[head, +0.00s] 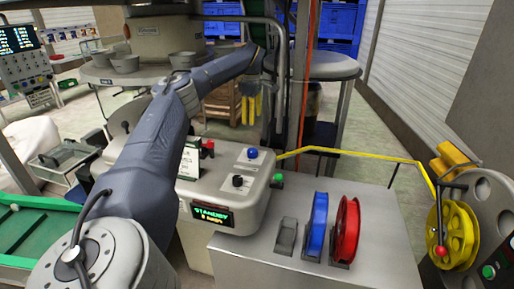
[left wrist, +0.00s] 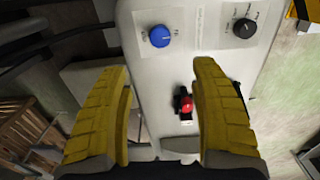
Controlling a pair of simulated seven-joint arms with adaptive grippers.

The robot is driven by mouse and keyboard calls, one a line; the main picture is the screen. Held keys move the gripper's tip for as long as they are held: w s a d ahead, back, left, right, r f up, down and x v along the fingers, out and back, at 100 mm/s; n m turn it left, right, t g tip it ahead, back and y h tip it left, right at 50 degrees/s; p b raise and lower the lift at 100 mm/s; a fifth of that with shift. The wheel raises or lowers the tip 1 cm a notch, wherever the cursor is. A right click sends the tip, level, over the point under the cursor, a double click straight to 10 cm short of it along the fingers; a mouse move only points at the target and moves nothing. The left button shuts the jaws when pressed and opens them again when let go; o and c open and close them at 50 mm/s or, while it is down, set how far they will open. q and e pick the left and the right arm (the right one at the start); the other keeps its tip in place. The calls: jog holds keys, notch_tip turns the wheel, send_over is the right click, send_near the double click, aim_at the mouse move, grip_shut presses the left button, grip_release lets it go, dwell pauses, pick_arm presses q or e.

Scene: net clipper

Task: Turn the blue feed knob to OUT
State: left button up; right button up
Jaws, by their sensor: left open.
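The blue feed knob (head: 252,154) sits on the light grey sloped control panel (head: 226,166), above a black knob (head: 238,181). In the left wrist view the blue knob (left wrist: 160,36) shows just beyond the fingertips, near the middle. Its labels are too small to read, so I cannot tell its setting. My left gripper (head: 251,118) has yellow fingers and hangs behind the panel's far edge in the head view. My right gripper is not seen.
A red-topped switch (left wrist: 187,104) stands on the panel near the right finger. A small display (head: 211,215) is on the panel front. Grey, blue (head: 317,222) and red (head: 346,228) levers or wheels stand at right, with a yellow pulley (head: 455,235) beyond. A yellow line crosses behind.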

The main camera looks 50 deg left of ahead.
aim_at(252, 150)
pick_arm(q)
notch_tip(252, 150, down, 17)
jog(key=shift+r, duration=0.1)
dwell(0.6)
jog(key=shift+c, duration=0.4)
jog(key=c, duration=1.2)
jog(key=shift+c, duration=0.3)
